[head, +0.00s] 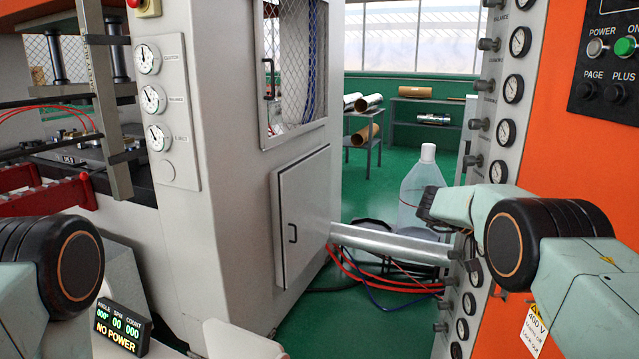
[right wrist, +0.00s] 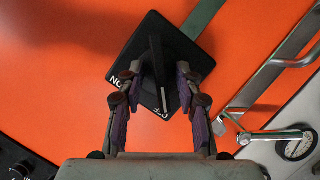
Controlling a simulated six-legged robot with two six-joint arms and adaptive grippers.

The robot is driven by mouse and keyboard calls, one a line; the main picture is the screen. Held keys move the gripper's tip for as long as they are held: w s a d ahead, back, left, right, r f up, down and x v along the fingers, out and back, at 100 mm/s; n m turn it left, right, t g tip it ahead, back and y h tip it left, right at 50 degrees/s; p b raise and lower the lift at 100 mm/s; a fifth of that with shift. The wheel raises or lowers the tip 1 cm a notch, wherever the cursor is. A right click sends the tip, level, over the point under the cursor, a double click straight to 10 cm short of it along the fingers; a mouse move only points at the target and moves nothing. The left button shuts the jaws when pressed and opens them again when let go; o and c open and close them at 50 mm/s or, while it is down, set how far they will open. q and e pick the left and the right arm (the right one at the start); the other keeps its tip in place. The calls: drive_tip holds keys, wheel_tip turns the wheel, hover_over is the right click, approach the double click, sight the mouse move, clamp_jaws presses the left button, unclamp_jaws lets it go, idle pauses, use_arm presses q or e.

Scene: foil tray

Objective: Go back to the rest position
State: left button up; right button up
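My right gripper (right wrist: 158,78) is open in the right wrist view. Its two fingers stand on either side of a black rotary switch handle (right wrist: 157,62), with a visible gap to each side. The handle sits on a black square plate marked ON and OFF (right wrist: 150,35) on an orange panel. I cannot tell how far the fingertips are from the plate. In the head view my right arm reaches in from the right toward the gauge column, and the right gripper itself is not clearly visible. Only part of my left arm shows at the left edge; its gripper is out of view.
A grey machine cabinet (head: 235,200) fills the middle left. A display (head: 121,327) reads NO POWER. The orange panel (head: 560,130) and gauge column (head: 505,85) stand close at the right.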

drive_tip(key=m+t+p, duration=0.3)
drive_tip(key=m+p, duration=0.2)
drive_tip(key=p, duration=0.2)
drive_tip(key=shift+s, duration=0.15)
idle(0.5)
drive_tip(key=shift+a+t, duration=0.1)
drive_tip(key=shift+t, duration=0.2)
